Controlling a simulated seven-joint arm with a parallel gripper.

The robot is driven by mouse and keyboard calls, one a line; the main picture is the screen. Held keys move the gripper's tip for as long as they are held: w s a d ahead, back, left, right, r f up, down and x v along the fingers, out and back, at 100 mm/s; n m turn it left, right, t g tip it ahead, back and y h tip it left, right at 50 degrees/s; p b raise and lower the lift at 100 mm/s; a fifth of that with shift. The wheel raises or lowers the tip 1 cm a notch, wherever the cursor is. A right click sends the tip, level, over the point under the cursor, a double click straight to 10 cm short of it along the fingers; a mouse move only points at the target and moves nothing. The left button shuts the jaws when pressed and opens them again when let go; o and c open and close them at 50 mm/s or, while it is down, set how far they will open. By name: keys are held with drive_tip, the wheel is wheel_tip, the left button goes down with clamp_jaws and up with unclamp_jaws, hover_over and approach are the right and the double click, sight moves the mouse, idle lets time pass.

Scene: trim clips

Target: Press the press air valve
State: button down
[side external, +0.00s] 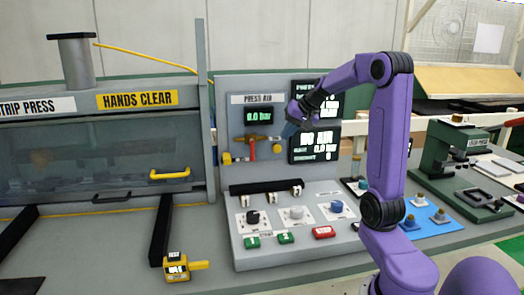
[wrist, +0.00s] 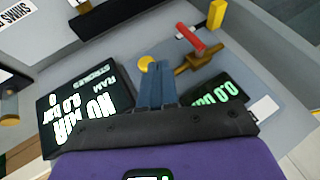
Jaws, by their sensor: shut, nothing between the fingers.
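The press air valve has a red lever (side external: 252,148) and a brass body on the grey panel labelled PRESS AIR. The red lever also shows in the wrist view (wrist: 190,38), with the brass body (wrist: 196,61) beside it. My gripper (side external: 289,130) is in front of the panel, to the right of the valve and apart from it. In the wrist view my blue fingers (wrist: 156,66) are together with nothing between them, and the valve is up and to their right. A yellow round knob (wrist: 146,63) shows just beside the fingertips.
A small display (side external: 259,116) above the valve reads 0.0 bar. A larger screen (side external: 315,143) behind my gripper reads NO AIR. A control console (side external: 262,220) with knobs and buttons stands below. The strip press (side external: 100,150) is at the left.

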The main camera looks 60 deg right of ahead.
sight(252, 151)
drive_tip(key=shift+d, duration=0.2)
drive_tip(key=w+a+f, duration=0.1)
drive_tip(key=w+f, duration=0.7)
drive_tip(key=w, duration=0.1)
drive_tip(key=shift+a, duration=0.4)
